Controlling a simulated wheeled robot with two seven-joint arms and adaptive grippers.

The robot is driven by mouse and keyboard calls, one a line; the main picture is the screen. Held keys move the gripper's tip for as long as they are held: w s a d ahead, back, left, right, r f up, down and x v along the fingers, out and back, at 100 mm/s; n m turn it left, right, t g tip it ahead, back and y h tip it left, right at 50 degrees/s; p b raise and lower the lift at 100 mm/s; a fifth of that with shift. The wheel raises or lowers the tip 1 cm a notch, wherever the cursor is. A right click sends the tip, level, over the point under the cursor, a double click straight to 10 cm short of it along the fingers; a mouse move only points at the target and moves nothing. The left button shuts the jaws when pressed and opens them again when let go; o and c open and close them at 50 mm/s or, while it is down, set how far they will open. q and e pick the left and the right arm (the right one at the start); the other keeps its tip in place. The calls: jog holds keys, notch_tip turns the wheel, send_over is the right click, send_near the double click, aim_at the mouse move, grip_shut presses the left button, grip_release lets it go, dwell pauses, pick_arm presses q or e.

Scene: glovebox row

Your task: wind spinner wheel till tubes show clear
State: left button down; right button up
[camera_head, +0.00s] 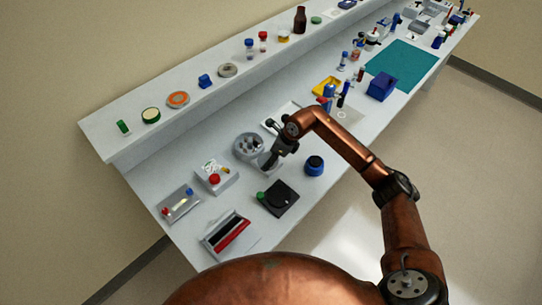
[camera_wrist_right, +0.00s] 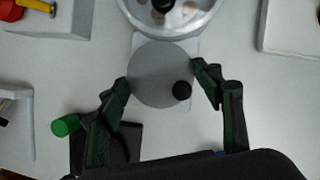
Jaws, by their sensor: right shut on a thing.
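The spinner (camera_head: 248,146) is a round grey bowl on the bench, with its tubes (camera_wrist_right: 187,10) around a dark hub. The near part of the bowl shows at the top of the right wrist view (camera_wrist_right: 168,31). The tubes are too small and cut off to tell whether they are clear. The spinner wheel (camera_wrist_right: 152,66) is a flat grey disc beside the bowl, with a black knob (camera_wrist_right: 181,90) at its lower right. My right gripper (camera_wrist_right: 163,78) is shut on the wheel, one finger at each side of its rim. My left gripper is not in view.
A black device with a green knob (camera_head: 281,198) and a blue-topped round pot (camera_head: 314,166) stand close to my right gripper. A grey box with a red button (camera_head: 215,179) is to the left. A shelf with small items runs behind. A teal mat (camera_head: 402,62) lies farther right.

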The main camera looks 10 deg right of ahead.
jog(key=m+p, duration=0.1)
jog(key=m+t+h+p, duration=0.1)
jog(key=m, duration=0.3)
jog(key=shift+s+a+r+h+p, duration=0.15)
jog(key=shift+a+r+h+p, duration=0.1)
jog(key=shift+h+p, duration=0.15)
jog(key=shift+c, duration=0.3)
jog(key=shift+s+m, duration=0.1)
jog(key=shift+m, duration=0.6)
jog(key=shift+c, duration=0.4)
jog(key=shift+s+f+m+t+h+p, duration=0.1)
jog(key=shift+f+m+t+h+p, duration=0.15)
jog(key=shift+m+h, duration=0.45)
grip_shut()
jog(key=c, duration=0.8)
grip_release()
jog(key=shift+f+m, duration=0.15)
jog(key=shift+m, duration=0.25)
jog(key=o, duration=0.5)
jog(key=shift+s+f, duration=0.15)
jog(key=shift+c, duration=0.2)
jog(key=o, duration=0.5)
jog(key=shift+f, duration=0.1)
jog(key=o, duration=1.2)
jog(key=shift+w+r, duration=0.25)
jog(key=shift+r, duration=0.1)
jog(key=shift+c, duration=0.2)
